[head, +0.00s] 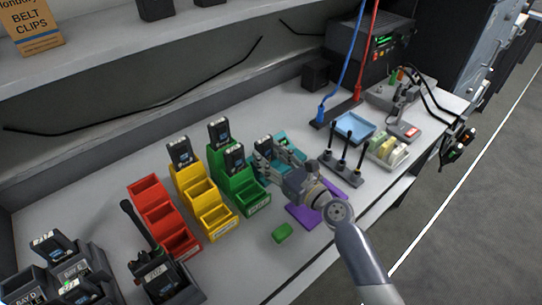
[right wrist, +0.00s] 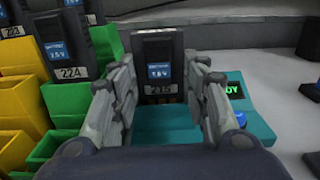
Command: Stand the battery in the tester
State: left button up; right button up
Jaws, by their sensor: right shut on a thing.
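My right gripper (head: 278,163) is over the teal tester (head: 292,143), its fingers shut on a dark battery (head: 263,145). In the right wrist view the battery (right wrist: 158,60) stands upright between the two fingers (right wrist: 162,95), with a blue label and a number tag that seems to start with 21. Behind and below it is the teal tester (right wrist: 258,122), with a lit green display and a blue button at its right. The battery's lower end meets the tester in the picture; I cannot tell whether it is seated. My left gripper is not in view.
Green bins (head: 238,182) with batteries stand close left of the tester, then yellow bins (head: 205,200) and red bins (head: 160,215). A light-blue tray (head: 354,127) lies right.

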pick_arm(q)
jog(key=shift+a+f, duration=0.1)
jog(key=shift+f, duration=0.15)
pick_arm(e)
jog(key=shift+f, duration=0.3)
jog(key=o, duration=1.2)
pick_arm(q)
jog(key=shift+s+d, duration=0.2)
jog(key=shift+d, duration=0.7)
